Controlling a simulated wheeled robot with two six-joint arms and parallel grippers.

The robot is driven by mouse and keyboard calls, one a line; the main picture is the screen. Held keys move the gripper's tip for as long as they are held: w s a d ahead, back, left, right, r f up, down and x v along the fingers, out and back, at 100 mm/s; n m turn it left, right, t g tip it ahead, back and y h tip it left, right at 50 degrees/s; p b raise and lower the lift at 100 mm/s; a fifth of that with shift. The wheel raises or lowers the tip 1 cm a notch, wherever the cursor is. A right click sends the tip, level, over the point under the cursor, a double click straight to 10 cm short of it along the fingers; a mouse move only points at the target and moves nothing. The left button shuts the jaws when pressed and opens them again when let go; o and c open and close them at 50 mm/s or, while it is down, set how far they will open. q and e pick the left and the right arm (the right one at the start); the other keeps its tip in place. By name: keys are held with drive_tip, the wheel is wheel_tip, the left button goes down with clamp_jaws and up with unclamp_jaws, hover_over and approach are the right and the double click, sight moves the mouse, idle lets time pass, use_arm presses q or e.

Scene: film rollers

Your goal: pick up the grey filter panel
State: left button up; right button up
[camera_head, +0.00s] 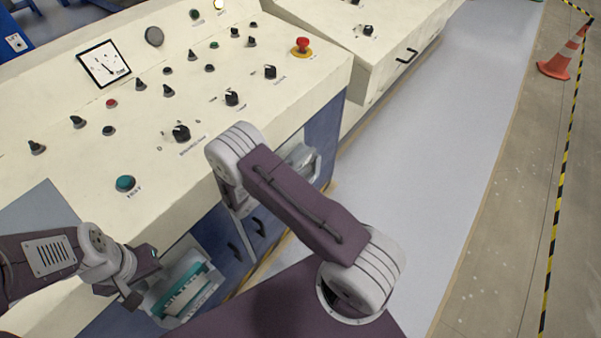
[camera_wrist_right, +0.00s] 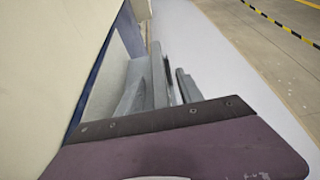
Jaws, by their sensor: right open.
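I cannot make out the grey filter panel with certainty. A flat blue-grey surface (camera_head: 35,225) shows at the left of the console in the head view, but I cannot tell what it is. My right gripper (camera_wrist_right: 175,75) is open in the right wrist view, beside the console's blue side. In the head view my right arm partly hides it (camera_head: 308,162). A pale grey shape (camera_wrist_right: 130,88) shows left of its fingers, too unclear to name. My left gripper (camera_head: 180,288) is low at the console's front, by a teal and white part; I cannot tell whether it holds anything.
The cream console (camera_head: 200,110) has several knobs, a gauge (camera_head: 103,64) and a red emergency button (camera_head: 302,46). Blue cabinet doors (camera_head: 240,235) with dark handles lie below. A second cream cabinet (camera_head: 385,45) stands behind. The floor at right is clear up to a cone (camera_head: 563,60) and striped tape.

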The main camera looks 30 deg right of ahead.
sight(299, 165)
use_arm(q)
drive_tip(key=shift+d+f, duration=0.1)
drive_tip(key=shift+f, duration=0.1)
use_arm(e)
drive_tip(key=x, duration=0.3)
drive_tip(key=shift+w+d+f, duration=0.1)
drive_tip(key=shift+f, duration=0.05)
clamp_jaws()
